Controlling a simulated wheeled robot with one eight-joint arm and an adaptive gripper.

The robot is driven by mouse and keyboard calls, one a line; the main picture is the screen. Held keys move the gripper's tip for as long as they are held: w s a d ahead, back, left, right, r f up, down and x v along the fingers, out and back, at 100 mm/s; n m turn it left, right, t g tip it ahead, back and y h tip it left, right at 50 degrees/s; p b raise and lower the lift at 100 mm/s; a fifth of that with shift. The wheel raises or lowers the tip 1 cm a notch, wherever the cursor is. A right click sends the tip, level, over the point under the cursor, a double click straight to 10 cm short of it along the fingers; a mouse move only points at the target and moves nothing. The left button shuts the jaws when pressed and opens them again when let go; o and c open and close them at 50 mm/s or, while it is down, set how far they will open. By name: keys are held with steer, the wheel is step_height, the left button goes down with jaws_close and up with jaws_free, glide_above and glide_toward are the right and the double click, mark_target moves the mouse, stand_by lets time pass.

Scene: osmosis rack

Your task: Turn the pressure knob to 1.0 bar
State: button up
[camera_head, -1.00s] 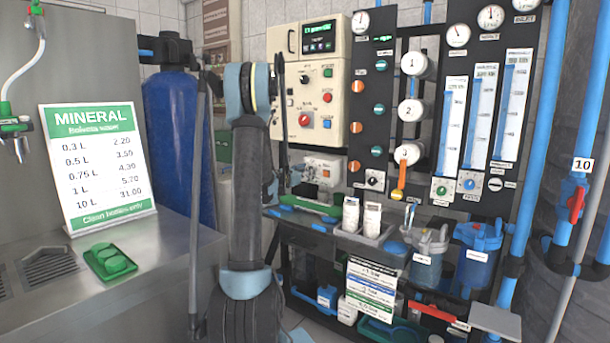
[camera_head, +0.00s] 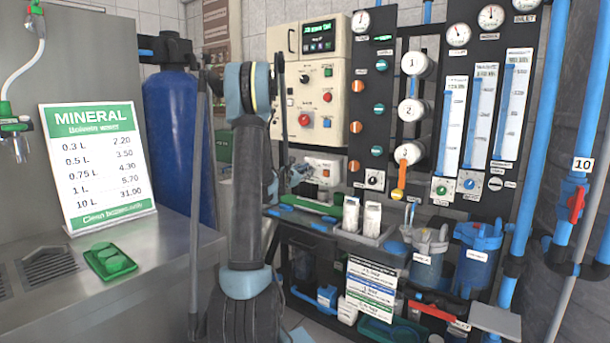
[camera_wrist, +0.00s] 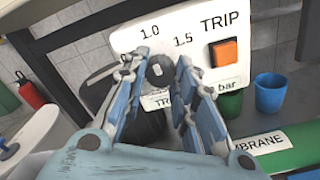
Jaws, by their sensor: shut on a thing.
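In the wrist view, the white panel (camera_wrist: 200,45) carries the marks 1.0 and 1.5, the word TRIP and an orange square button (camera_wrist: 224,53). The small grey pressure knob (camera_wrist: 156,71) sits below and between the two marks. My gripper (camera_wrist: 163,70) is shut on the knob, with a blue-padded finger on each side. The fingers hide part of the knob and the label under it, so its exact setting cannot be read. In the head view, the white box with this panel (camera_head: 326,168) is small, and my gripper (camera_head: 298,174) is at its left side.
A cream control cabinet (camera_head: 318,85) with a lit display is above the box. A black gauge panel (camera_head: 480,110) stands to the right. In the wrist view, blue (camera_wrist: 271,92) and green (camera_wrist: 231,103) cups and a green tube (camera_wrist: 280,145) lie close on the right.

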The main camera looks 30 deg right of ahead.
stand_by(0.4)
steer(key=o, duration=1.1)
steer(key=shift+c, duration=0.2)
steer(key=v, duration=1.2)
steer(key=shift+f, duration=0.1)
